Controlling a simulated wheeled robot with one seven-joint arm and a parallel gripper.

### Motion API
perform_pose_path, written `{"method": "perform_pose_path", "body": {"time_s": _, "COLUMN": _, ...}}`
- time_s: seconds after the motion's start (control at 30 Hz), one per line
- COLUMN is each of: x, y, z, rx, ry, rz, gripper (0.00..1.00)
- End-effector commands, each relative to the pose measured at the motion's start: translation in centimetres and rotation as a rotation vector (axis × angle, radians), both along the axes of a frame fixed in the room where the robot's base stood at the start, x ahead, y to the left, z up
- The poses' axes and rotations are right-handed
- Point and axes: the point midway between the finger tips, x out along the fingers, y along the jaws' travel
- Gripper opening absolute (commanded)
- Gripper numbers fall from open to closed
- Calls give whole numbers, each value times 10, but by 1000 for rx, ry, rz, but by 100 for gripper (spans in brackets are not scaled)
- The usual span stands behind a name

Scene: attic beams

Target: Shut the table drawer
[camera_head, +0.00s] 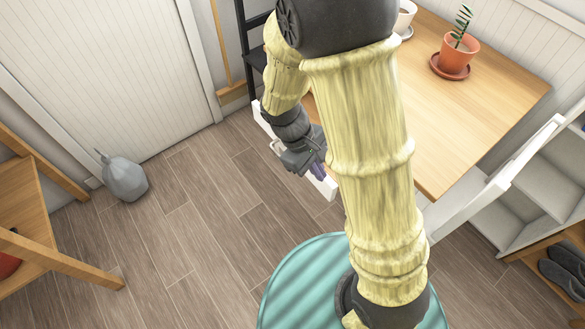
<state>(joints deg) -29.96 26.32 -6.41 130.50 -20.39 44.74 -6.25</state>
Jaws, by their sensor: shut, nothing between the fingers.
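The wooden table (480,115) stands at the upper right. Its drawer (327,187) has a white front that shows at the table's left side, standing out from under the tabletop. My arm hides much of the drawer and the table's near left part, so I cannot tell exactly how far it is open. My gripper (303,160) is dark grey, shut and empty, at the middle of the drawer front. I cannot tell whether it touches the drawer. Something purple (318,170) shows beside the gripper at the drawer.
A terracotta pot with a plant (456,52) and a white cup (405,16) stand on the table. A white chair (490,195) is at its right. A grey jug (124,176) stands on the floor by the door. The floor left of the drawer is clear.

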Motion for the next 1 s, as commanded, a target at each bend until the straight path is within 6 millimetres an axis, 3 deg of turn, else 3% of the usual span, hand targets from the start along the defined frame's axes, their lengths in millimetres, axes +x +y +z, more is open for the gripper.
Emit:
{"method": "perform_pose_path", "body": {"time_s": 0.03, "x": 1, "y": 10, "z": -20, "rx": -68, "ry": 49, "rz": 96, "gripper": 0}}
{"method": "perform_pose_path", "body": {"time_s": 0.1, "x": 4, "y": 20, "z": -36, "rx": -166, "ry": 106, "rz": 220, "gripper": 0}}
{"method": "perform_pose_path", "body": {"time_s": 0.27, "x": 13, "y": 47, "z": -67, "rx": -416, "ry": 203, "rz": 491, "gripper": 0}}
{"method": "perform_pose_path", "body": {"time_s": 0.5, "x": 23, "y": 109, "z": -106, "rx": -852, "ry": 254, "rz": 862, "gripper": 0}}
{"method": "perform_pose_path", "body": {"time_s": 0.7, "x": 21, "y": 160, "z": -122, "rx": -1139, "ry": 218, "rz": 1047, "gripper": 0}}
{"method": "perform_pose_path", "body": {"time_s": 1.0, "x": 20, "y": 169, "z": -122, "rx": -1198, "ry": 207, "rz": 1074, "gripper": 0}}
